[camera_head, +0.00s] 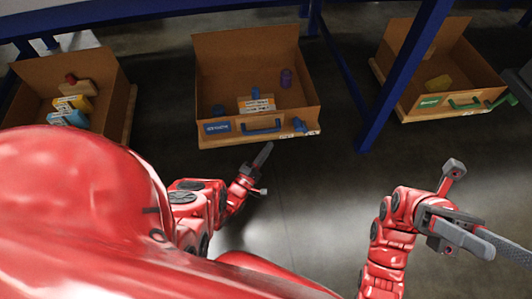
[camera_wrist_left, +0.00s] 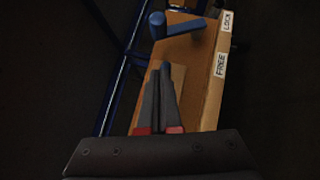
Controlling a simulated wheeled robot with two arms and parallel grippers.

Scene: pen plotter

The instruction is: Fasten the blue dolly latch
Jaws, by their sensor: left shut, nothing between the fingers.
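The blue dolly latch (camera_head: 299,125) sits at the right front corner of the middle wooden dolly (camera_head: 215,142), which bears an open cardboard box (camera_head: 245,50). In the left wrist view the latch (camera_wrist_left: 185,29) is a blue lever with an upright rounded knob at its left end. Its right end lies nearer the LOCK label (camera_wrist_left: 228,21) than the FREE label (camera_wrist_left: 220,64). My left gripper (camera_head: 268,146) is shut and empty, in front of the dolly. Its fingertips (camera_wrist_left: 160,65) appear below the latch, apart from it. My right gripper (camera_head: 455,205) is at the right; its jaw opening is unclear.
A box with a green handle (camera_head: 465,104) stands at right, another box (camera_head: 110,85) at left. A blue handle (camera_head: 262,128) is on the middle box's front. Blue rack posts (camera_head: 400,75) rise between the middle and right boxes. Bare floor (camera_head: 320,190) lies in front.

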